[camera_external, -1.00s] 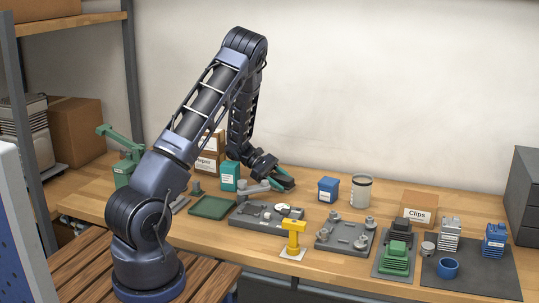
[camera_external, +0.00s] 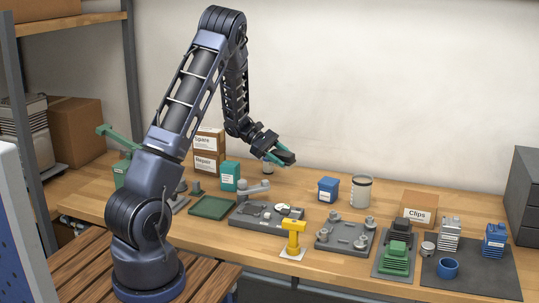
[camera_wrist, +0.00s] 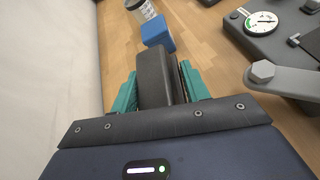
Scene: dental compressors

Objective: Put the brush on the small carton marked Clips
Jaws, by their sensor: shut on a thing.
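My gripper (camera_external: 273,153) is raised above the back of the bench, left of centre in the external view. Its teal fingers are shut on a dark, blocky thing, which I take to be the brush (camera_external: 286,158). In the wrist view the brush (camera_wrist: 154,75) is a dark grey block between the fingers, pointing away from the palm; its lower side is hidden. The small brown carton marked Clips (camera_external: 419,201) stands at the back right of the bench, well to the right of my gripper. Nothing shows on its top.
Grey fixture plates (camera_external: 337,244) and a yellow stand (camera_external: 293,235) are in front. Green and grey compressor-like parts (camera_external: 397,255) stand close before the carton.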

